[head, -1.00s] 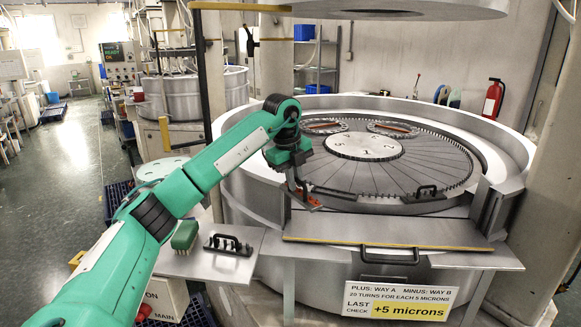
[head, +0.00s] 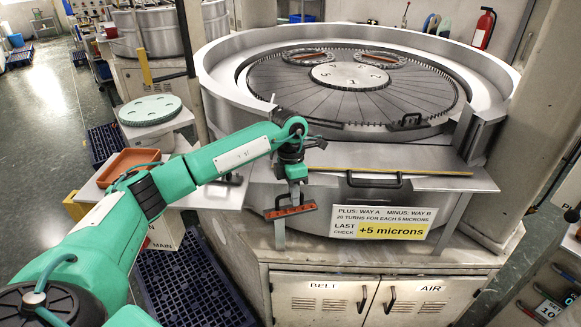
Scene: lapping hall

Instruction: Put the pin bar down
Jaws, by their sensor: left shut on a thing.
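My left gripper (head: 295,192) hangs in front of the round machine's front wall, below the ledge. It is shut on a reddish-brown bar, which I take for the pin bar (head: 303,209). The bar is roughly level in the picture, and a narrow grey piece extends below it. The bar hangs clear, with nothing visible under it close by. The gripper hides part of it. My right gripper is not in view.
A side shelf (head: 205,196) at the left holds an orange-brown tray (head: 140,158); my arm covers part of the shelf. The round machine plate (head: 330,105) carries a black handled piece (head: 410,121). A sign (head: 368,222) and cabinet doors (head: 318,298) are below.

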